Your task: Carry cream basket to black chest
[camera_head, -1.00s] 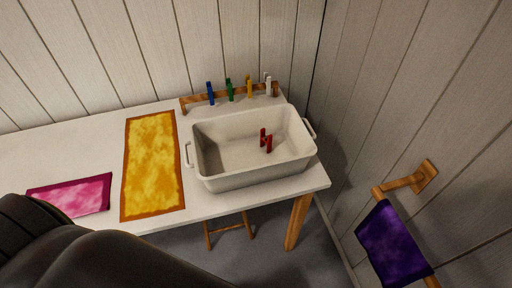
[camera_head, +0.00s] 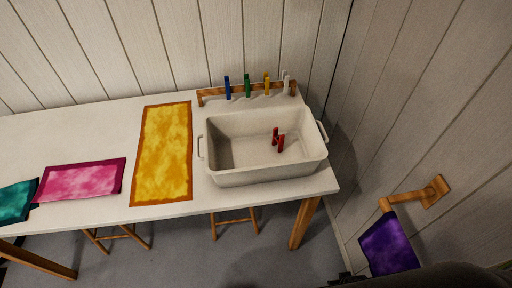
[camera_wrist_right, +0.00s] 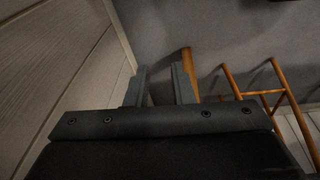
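The cream basket (camera_head: 262,176) is a rectangular tub with a handle at each end. It stands upright on the right end of the white table in the head view. Two red clothes pegs (camera_head: 278,139) are inside it. No black chest can be made out in either view. My right gripper (camera_wrist_right: 160,82) shows in the right wrist view with its two fingers apart and nothing between them. It is over the floor, away from the basket. My left gripper is not in view.
The white table (camera_head: 75,129) holds a yellow cloth (camera_head: 163,150), a pink cloth (camera_head: 82,180) and a teal cloth (camera_head: 15,202). A wooden peg rack (camera_head: 216,92) stands behind the basket. A purple cloth (camera_head: 388,244) hangs from a wall bar (camera_head: 416,196). Wooden stools show below the table.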

